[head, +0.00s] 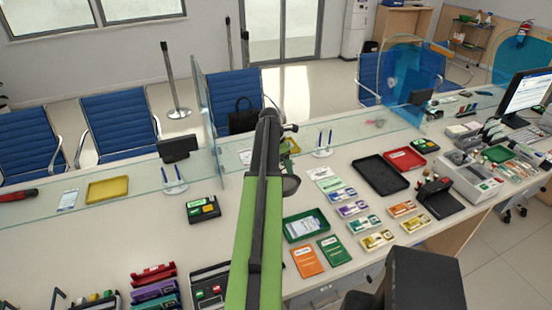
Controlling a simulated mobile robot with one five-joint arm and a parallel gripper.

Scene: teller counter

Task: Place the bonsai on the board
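I cannot make out a bonsai anywhere in the head view, and no item stands out clearly as the board. My green and dark arm reaches up the middle of the picture over the counter (120,245). My gripper (290,184) is mostly hidden behind the arm, above the counter near the glass screen. Its fingers are too small and covered to tell whether they are open or shut, or whether they hold anything.
A black tray (380,176), a red tray (404,159) and a green tray (306,225) lie right of my arm, with several banknote bundles (350,209) between. Glass screens (205,115) stand along the counter. A yellow tray (108,190) lies left. A monitor (527,92) stands right.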

